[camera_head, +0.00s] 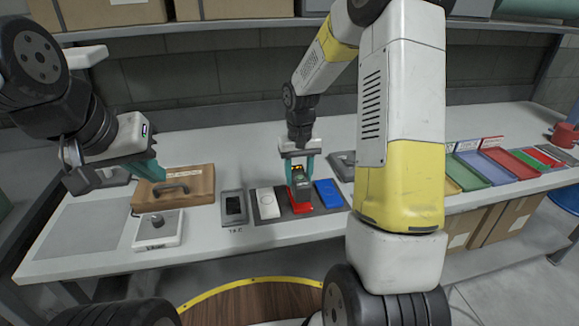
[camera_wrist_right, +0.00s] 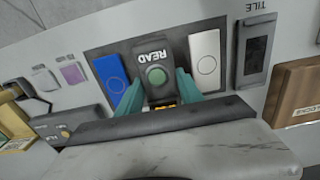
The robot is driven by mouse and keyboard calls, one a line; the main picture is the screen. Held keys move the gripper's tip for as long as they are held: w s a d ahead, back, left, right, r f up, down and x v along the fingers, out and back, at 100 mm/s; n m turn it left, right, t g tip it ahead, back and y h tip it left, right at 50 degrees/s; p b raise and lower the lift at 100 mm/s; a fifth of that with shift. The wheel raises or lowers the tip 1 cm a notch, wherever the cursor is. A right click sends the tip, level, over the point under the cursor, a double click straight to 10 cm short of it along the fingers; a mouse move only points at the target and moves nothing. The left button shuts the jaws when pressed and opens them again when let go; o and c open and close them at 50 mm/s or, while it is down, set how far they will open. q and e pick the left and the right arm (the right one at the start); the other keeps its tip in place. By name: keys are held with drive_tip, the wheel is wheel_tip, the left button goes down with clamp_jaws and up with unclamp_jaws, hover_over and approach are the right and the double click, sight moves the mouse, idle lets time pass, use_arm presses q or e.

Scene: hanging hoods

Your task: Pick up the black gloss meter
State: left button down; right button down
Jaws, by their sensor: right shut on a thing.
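The black gloss meter (camera_wrist_right: 156,66) has a READ label and a green button, and in the right wrist view it stands between my right gripper's teal fingers (camera_wrist_right: 166,88). In the head view my right gripper (camera_head: 298,165) points down and is shut on the meter (camera_head: 300,177), whose orange display shows. A red panel (camera_head: 301,204) shows below the meter; I cannot tell whether they touch. My left gripper (camera_head: 140,170) is at the left, over a brown case; its finger gap is not clear.
A white panel (camera_head: 267,203) and a blue panel (camera_head: 328,193) lie either side on a dark mat. A dark tile holder (camera_head: 234,207), the brown case (camera_head: 174,187) and a white knobbed box (camera_head: 158,229) stand left. Coloured trays (camera_head: 485,168) line the right.

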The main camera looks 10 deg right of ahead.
drive_tip(key=s+a+r, duration=0.1)
drive_tip(key=s+a, duration=0.2)
drive_tip(key=s, duration=1)
drive_tip(key=shift+s+a+r, duration=0.15)
drive_tip(key=shift+s+a, duration=0.05)
